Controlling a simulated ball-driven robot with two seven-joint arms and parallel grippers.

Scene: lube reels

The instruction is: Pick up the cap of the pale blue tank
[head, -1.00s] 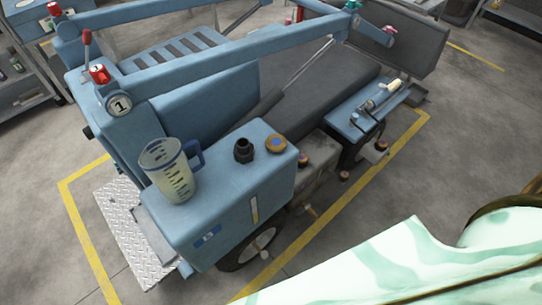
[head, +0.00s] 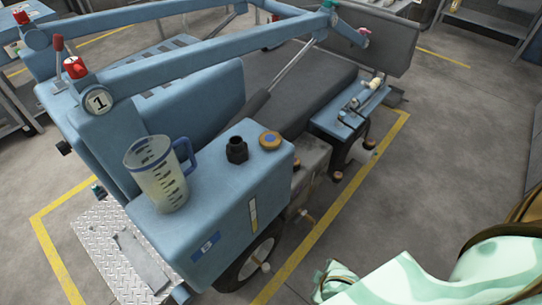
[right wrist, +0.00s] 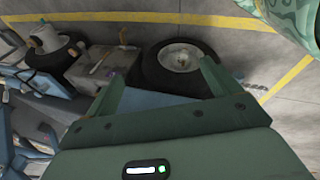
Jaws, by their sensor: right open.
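The pale blue tank (head: 215,215) is a boxy block on the near end of the machine. A round tan-brown cap (head: 270,140) with a blue centre lies on its top, at the far right. A black threaded neck (head: 237,150) stands up just left of the cap, apart from it. The cap does not show clearly in the right wrist view. My right gripper (right wrist: 161,72) is open and empty, with a wheel (right wrist: 180,56) beyond its fingers. In the head view my right arm comes in from the lower right, clear of the cap. My left gripper is not in view.
A clear measuring jug (head: 158,178) with a blue handle stands on the tank's left part. Blue lift arms (head: 200,50) and a red knob (head: 75,67) rise behind. Yellow lines (head: 300,250) mark the floor; open floor lies to the right.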

